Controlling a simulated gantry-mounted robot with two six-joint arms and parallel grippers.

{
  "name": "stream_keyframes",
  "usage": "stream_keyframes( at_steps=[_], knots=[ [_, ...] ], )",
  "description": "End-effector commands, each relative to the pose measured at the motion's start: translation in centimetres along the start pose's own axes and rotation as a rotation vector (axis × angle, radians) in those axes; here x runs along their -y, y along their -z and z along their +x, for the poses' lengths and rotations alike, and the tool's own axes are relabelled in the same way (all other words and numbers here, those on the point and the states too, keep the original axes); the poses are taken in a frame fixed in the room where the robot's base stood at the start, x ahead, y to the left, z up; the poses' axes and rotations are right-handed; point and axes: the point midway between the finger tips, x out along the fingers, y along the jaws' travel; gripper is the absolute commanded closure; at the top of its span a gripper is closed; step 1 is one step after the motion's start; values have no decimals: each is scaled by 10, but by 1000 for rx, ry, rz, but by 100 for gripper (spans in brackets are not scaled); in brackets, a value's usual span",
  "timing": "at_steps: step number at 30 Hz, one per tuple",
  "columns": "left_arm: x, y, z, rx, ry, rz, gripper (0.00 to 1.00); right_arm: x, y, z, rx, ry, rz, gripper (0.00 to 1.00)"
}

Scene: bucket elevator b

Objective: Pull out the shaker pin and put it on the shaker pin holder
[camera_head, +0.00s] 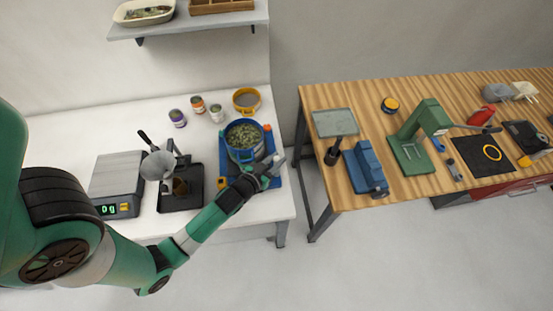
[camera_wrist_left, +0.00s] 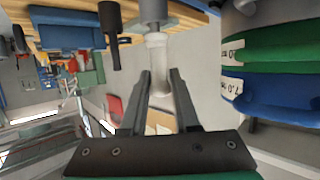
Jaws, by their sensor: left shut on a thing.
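The shaker is a blue base (camera_head: 225,150) bearing a blue round sieve (camera_head: 232,152) filled with greenish grains. My left gripper (camera_head: 270,166) is at its right front edge, shut on a pale, slim piece that looks like the shaker pin (camera_head: 276,161). In the left wrist view the pale pin (camera_wrist_left: 155,52) stands between the two fingers (camera_wrist_left: 161,78) of this gripper. Green and blue sieve rings (camera_wrist_left: 275,90) with white labels are close at the right there. I cannot tell whether the pin is free of the shaker. No shaker pin holder is clearly identifiable. My right gripper is not in view.
Across a gap, a wooden table (camera_head: 375,100) holds a blue device (camera_head: 364,170), a green press (camera_head: 410,145) and a plate on a stand (camera_head: 335,122). A scale (camera_head: 118,175), a funnel (camera_head: 157,165) and small cans (camera_head: 198,105) stand on the white table (camera_head: 75,135).

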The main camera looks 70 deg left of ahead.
Motion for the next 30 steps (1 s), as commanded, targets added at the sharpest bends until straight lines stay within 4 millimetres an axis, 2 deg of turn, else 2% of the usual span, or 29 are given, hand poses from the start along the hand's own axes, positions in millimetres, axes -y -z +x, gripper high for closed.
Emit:
stream_keyframes(
  at_steps=[11, 30],
  knots=[
    [0, 4, -1, -1, 0, 0, 100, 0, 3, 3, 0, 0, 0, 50],
    [0, 32, -12, 0, 0, 0, 100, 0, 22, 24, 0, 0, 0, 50]
  ],
)
